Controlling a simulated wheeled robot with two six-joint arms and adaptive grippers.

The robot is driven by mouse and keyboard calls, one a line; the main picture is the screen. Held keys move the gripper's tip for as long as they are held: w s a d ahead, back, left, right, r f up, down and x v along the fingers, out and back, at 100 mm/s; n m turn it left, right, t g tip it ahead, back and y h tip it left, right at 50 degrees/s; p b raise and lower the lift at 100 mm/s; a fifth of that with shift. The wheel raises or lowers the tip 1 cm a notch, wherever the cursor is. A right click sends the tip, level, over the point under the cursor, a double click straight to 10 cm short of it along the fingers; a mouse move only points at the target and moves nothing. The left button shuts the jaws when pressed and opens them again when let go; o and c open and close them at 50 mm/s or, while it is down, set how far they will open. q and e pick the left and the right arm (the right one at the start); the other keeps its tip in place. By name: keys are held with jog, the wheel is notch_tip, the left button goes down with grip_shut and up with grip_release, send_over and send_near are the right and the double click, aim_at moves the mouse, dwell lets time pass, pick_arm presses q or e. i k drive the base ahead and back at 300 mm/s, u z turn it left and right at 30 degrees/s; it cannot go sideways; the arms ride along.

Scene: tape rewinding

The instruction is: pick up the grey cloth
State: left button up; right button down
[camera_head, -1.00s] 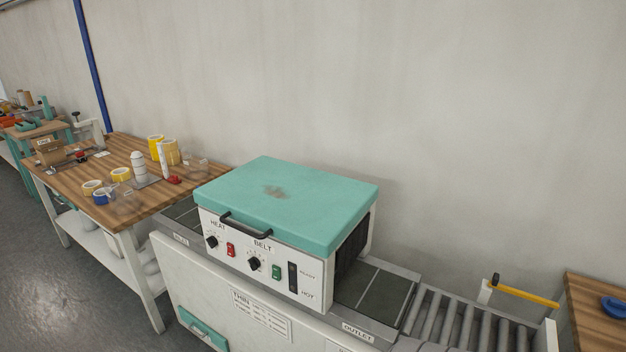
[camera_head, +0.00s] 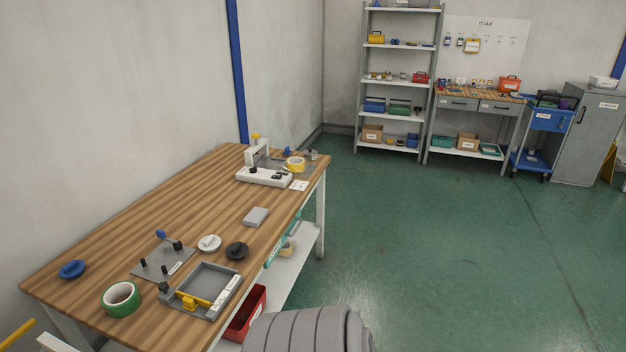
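A small flat grey block-like piece (camera_head: 256,217), which looks like the folded grey cloth, lies on the wooden table (camera_head: 190,205) near its right edge. It is clear of the things around it. Neither of my grippers shows in the head view, so I cannot see whether they are open or shut.
Nearer me on the table are a grey tray (camera_head: 228,293), a green tape roll (camera_head: 121,298), a grey plate with black posts (camera_head: 164,258), and white (camera_head: 209,243) and black (camera_head: 237,250) discs. A white device (camera_head: 264,177) stands beyond. Green floor (camera_head: 430,240) is open to the right.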

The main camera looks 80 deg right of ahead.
aim_at(256, 217)
jog(key=z, duration=2.6)
